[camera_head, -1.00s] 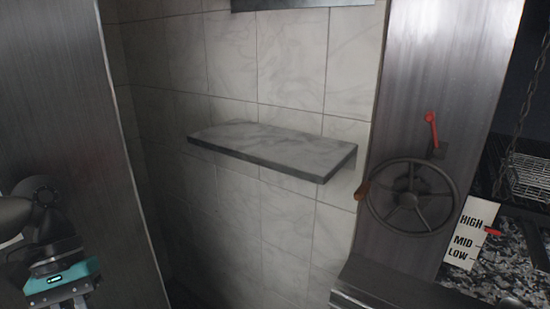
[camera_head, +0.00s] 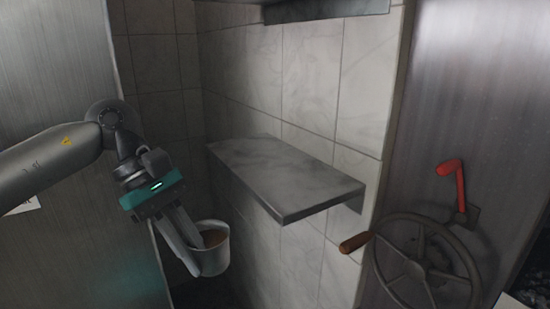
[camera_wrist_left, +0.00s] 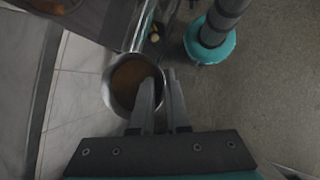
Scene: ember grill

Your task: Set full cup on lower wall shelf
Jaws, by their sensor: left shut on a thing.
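A light grey cup (camera_head: 216,262) with brown contents hangs upright or nearly so in the head view, left of and lower than the lower wall shelf. It also shows from above in the left wrist view (camera_wrist_left: 111,96). My left gripper (camera_head: 196,254) is shut on the cup's wall, with one finger inside the rim and one outside. My right gripper is not in view.
An upper shelf (camera_head: 325,10) shows at the top edge. A handwheel (camera_head: 425,262) with a wooden knob (camera_head: 355,243) and a red lever (camera_head: 455,180) stand right of the lower shelf. A metal panel (camera_head: 60,80) is at the left. The space above the lower shelf is free.

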